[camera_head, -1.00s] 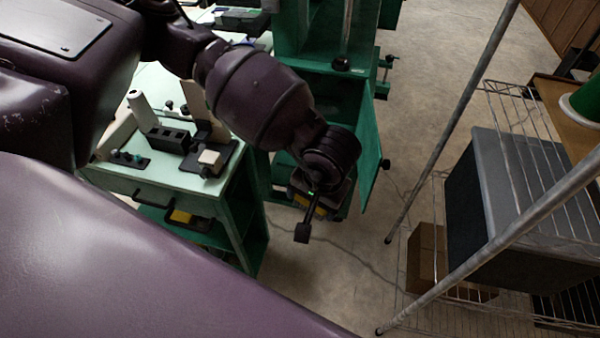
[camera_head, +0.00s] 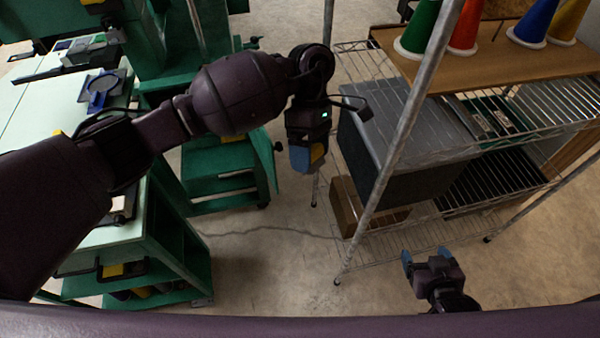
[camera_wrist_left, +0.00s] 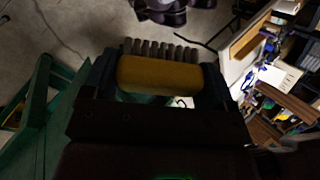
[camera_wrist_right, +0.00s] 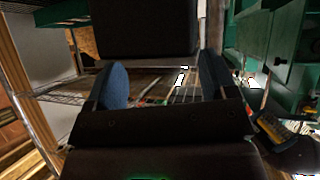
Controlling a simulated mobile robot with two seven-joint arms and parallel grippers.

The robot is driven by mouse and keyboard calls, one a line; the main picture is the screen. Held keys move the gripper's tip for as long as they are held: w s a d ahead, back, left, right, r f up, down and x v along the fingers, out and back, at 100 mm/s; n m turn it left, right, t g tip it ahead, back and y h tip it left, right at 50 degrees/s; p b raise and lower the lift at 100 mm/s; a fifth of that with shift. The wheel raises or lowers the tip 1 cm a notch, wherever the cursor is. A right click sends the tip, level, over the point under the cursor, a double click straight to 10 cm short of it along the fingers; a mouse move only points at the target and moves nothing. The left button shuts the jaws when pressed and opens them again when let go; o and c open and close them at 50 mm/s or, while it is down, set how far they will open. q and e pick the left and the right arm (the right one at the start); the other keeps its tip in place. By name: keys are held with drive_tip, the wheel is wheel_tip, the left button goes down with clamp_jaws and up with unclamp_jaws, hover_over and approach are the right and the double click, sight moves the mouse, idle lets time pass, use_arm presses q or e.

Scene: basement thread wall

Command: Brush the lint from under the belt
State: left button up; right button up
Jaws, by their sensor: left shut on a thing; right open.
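My left gripper (camera_head: 308,158) hangs in the middle of the head view, beside the shelf rack. It is shut on a brush with a yellow back, which shows as a yellow patch (camera_head: 317,152) at the fingers. In the left wrist view the brush (camera_wrist_left: 160,75) sits between the fingers, with a row of grey-brown bristles beyond its yellow back. My right gripper (camera_head: 426,255) is open and empty at the lower right; its blue fingertips are apart in the right wrist view (camera_wrist_right: 163,82). I cannot make out the belt or any lint.
A wire shelf rack (camera_head: 480,150) on metal posts stands right, holding a dark grey bin (camera_head: 375,115). Coloured cones (camera_head: 465,30) stand on its top board. Green machine frames (camera_head: 215,160) and a pale-topped green bench (camera_head: 30,110) stand left. Floor (camera_head: 265,265) between is clear.

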use_arm(q)
drive_tip(key=w+a+n+t+h+p, duration=0.3)
drive_tip(key=w+a+n+t+h, duration=0.5)
drive_tip(key=a+n, duration=0.65)
drive_tip(key=a+f+n+t+y, duration=0.4)
drive_tip(key=a+f+n+t, duration=0.2)
drive_tip(key=a+n, duration=0.3)
drive_tip(key=w+a+f+n+t+y, duration=0.1)
drive_tip(key=a+f+n+t+y, duration=0.3)
drive_tip(key=a, duration=1.1)
drive_tip(key=shift+w+f+n+t+y+p, duration=0.35)
drive_tip(key=shift+f+n+t, duration=1.35)
drive_tip(key=shift+n, duration=1.05)
use_arm(e)
drive_tip(key=shift+s+r, duration=0.55)
drive_tip(key=shift+r, duration=0.3)
use_arm(q)
drive_tip(key=shift+r+t, duration=0.1)
drive_tip(key=shift+t, duration=0.3)
